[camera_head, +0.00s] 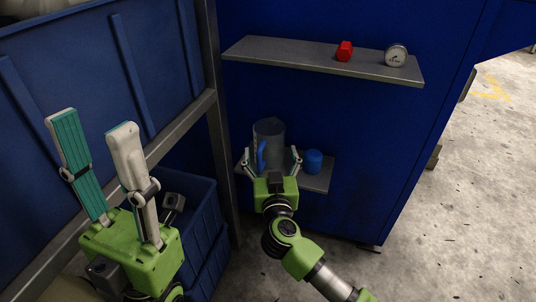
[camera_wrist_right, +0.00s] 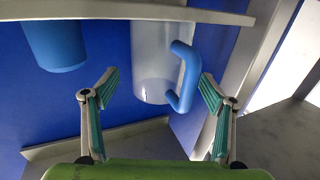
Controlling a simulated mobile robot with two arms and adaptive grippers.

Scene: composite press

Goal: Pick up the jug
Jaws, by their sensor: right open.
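A clear grey jug (camera_head: 269,130) with a blue handle (camera_head: 261,154) stands on the low shelf of the blue cabinet. My right gripper (camera_head: 272,158) is open in front of it, one finger on either side of the jug's lower part in the head view. In the right wrist view, which looks upside down, the jug (camera_wrist_right: 153,70) and its handle appear between the spread fingers (camera_wrist_right: 158,77). The jug is not gripped; any contact is unclear. My left gripper (camera_head: 91,120) is open and empty at the left.
A blue cup (camera_head: 313,161) stands right of the jug on the low shelf (camera_head: 318,184). The upper shelf (camera_head: 300,57) above holds a red object (camera_head: 345,51) and a round gauge (camera_head: 396,55). A grey frame post (camera_head: 222,150) and blue crates (camera_head: 195,215) are left.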

